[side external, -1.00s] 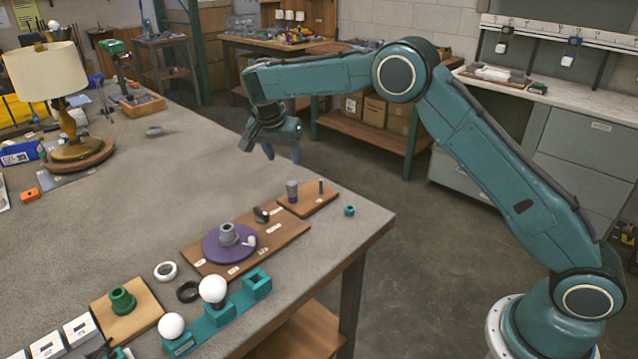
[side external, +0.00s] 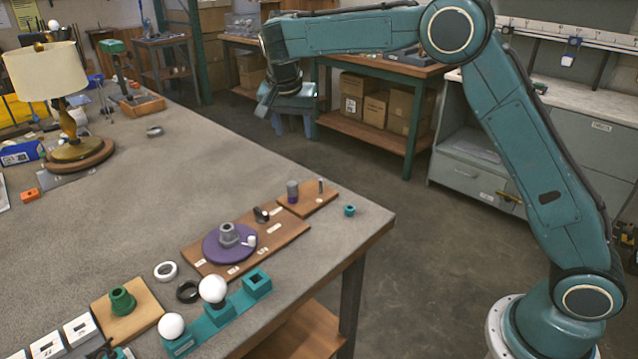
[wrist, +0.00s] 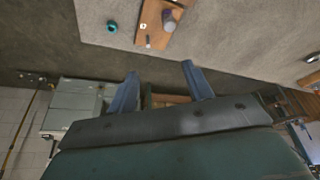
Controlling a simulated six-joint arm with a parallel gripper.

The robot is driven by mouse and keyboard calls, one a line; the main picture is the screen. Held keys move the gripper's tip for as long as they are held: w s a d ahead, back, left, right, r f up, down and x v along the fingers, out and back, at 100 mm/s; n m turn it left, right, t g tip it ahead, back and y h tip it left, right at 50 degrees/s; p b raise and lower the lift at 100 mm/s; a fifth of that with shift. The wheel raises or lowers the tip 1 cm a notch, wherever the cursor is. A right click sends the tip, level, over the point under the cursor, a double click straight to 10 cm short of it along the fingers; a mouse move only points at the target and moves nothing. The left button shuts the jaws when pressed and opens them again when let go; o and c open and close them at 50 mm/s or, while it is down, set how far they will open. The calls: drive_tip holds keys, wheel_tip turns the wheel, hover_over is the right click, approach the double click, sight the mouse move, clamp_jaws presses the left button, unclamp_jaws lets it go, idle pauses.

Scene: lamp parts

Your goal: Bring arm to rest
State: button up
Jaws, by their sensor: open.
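My gripper (side external: 290,120) hangs high off the far right edge of the workbench (side external: 150,210), apart from everything on it. In the wrist view my gripper (wrist: 160,82) shows two blue-grey fingers spread apart with nothing between them. The lamp parts lie below on the bench. A purple disc (side external: 212,250) with a grey socket piece (side external: 228,234) sits on a wooden board (side external: 290,236). A teal holder (side external: 200,332) carries white bulbs (side external: 213,288). A green part (side external: 122,301) stands on a light wooden board.
A lamp with a cream shade (side external: 45,70) stands at the bench's far left. A small teal nut (side external: 350,210) lies near the right corner. A second bench with cardboard boxes (side external: 385,108) stands behind my gripper. The floor beside the workbench is clear.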

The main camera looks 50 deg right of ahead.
drive_tip(key=s+d+r+n+t+y, duration=0.1)
drive_tip(key=s+r+n, duration=0.3)
drive_tip(key=s, duration=0.6)
drive_tip(key=s+d+r+n+t+y, duration=0.1)
drive_tip(key=s+d+r+n, duration=0.1)
drive_tip(key=s+r, duration=0.55)
drive_tip(key=s+a+f+n, duration=0.1)
drive_tip(key=s+f+n, duration=0.1)
drive_tip(key=s, duration=0.9)
drive_tip(key=s+a+f+n+t+y, duration=0.1)
drive_tip(key=s+f, duration=0.4)
drive_tip(key=s, duration=0.6)
drive_tip(key=shift+a+n+y, duration=0.3)
drive_tip(key=shift+a+n, duration=0.3)
drive_tip(key=shift+n, duration=0.6)
drive_tip(key=shift+w+f, duration=0.1)
